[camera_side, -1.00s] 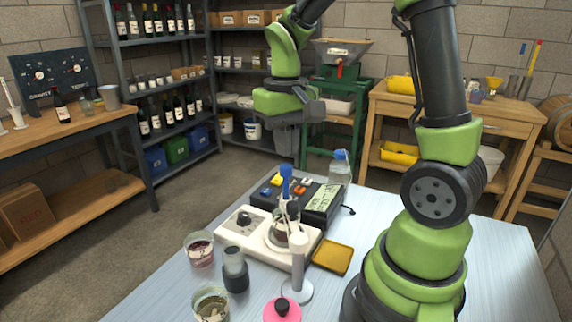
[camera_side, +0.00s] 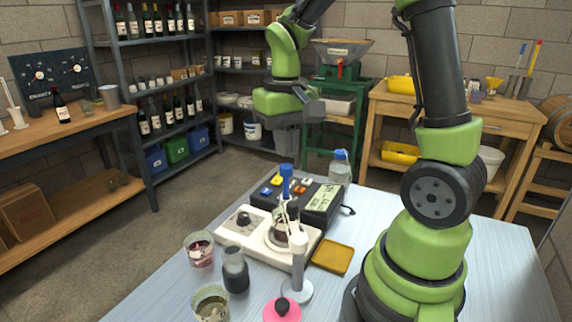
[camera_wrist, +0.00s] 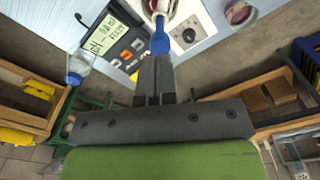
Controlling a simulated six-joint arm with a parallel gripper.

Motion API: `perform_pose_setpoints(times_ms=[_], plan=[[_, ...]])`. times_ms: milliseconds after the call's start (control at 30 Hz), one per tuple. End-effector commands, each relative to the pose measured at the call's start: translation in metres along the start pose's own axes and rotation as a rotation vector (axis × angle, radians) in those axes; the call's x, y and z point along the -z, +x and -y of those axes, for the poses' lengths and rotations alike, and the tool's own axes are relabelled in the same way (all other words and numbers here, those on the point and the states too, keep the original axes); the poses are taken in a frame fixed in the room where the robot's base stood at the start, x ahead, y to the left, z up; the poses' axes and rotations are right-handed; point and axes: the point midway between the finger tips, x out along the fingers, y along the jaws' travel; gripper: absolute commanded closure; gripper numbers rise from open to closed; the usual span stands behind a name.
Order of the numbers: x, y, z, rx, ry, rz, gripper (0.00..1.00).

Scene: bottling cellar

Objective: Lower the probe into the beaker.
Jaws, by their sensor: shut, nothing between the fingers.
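The probe (camera_side: 286,181) has a blue head and stands upright, its pale lower part overlapping the beaker (camera_side: 277,236); I cannot tell how deep its tip is. My gripper (camera_side: 286,155) is shut and empty, pointing down just above the blue head. In the wrist view my gripper (camera_wrist: 154,60) points at the probe's blue head (camera_wrist: 160,38); whether they touch is unclear. The beaker is partly cut off at the top there.
The meter (camera_side: 318,208) with coloured buttons lies behind the stirrer, and a clear bottle (camera_side: 340,168) stands behind that. Glasses of liquid (camera_side: 199,251), a dark jar (camera_side: 235,272) and a pink item (camera_side: 282,311) stand in front.

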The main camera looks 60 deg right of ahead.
Motion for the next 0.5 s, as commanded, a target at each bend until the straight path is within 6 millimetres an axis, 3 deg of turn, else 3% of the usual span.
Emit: perform_pose_setpoints(times_ms=[500], plan=[[0.0,0.014,0.0,-0.001,0.0,0.002,1.0]])
